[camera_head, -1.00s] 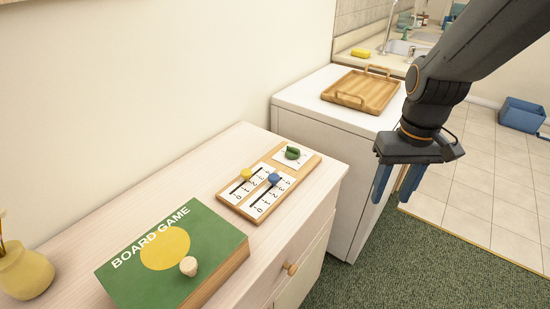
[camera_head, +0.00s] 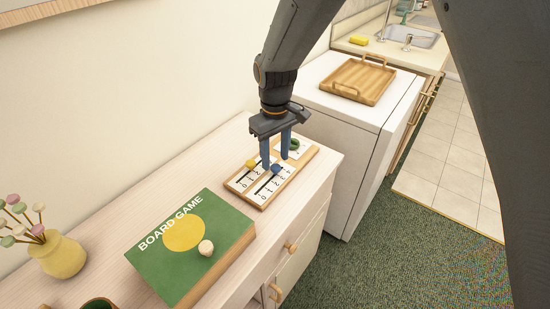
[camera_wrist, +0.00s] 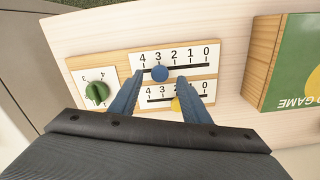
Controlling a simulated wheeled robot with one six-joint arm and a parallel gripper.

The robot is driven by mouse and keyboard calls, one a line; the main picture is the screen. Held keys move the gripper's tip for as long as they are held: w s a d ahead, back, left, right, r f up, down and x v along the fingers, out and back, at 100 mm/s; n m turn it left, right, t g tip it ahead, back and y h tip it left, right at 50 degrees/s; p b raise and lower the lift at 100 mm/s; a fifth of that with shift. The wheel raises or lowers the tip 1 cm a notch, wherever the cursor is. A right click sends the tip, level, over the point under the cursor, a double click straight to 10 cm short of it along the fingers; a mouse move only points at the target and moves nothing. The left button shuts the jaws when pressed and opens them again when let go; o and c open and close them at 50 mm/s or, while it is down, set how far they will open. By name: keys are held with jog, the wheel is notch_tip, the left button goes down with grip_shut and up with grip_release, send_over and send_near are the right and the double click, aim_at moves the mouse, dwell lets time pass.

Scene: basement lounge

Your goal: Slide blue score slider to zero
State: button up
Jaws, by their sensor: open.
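The blue score slider (camera_head: 277,169) is a round blue knob on a wooden scoreboard (camera_head: 261,206). In the wrist view the blue slider (camera_wrist: 160,73) is at the 3 mark of its 4-to-0 scale, with 0 toward the board game side. My gripper (camera_head: 275,160) is open and points down over the board. In the wrist view the fingertips of my gripper (camera_wrist: 161,77) lie on either side of the blue knob. I cannot tell their exact height or whether they touch it. The yellow slider (camera_head: 251,164) is on the parallel track, partly hidden by a finger in the wrist view.
A green dial (camera_head: 294,145) sits at the board's far end. A yellow vase (camera_head: 60,257) stands left. A wooden tray (camera_head: 358,81) rests on the white appliance (camera_head: 340,114).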

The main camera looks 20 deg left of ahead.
jog(key=shift+f, duration=1.05)
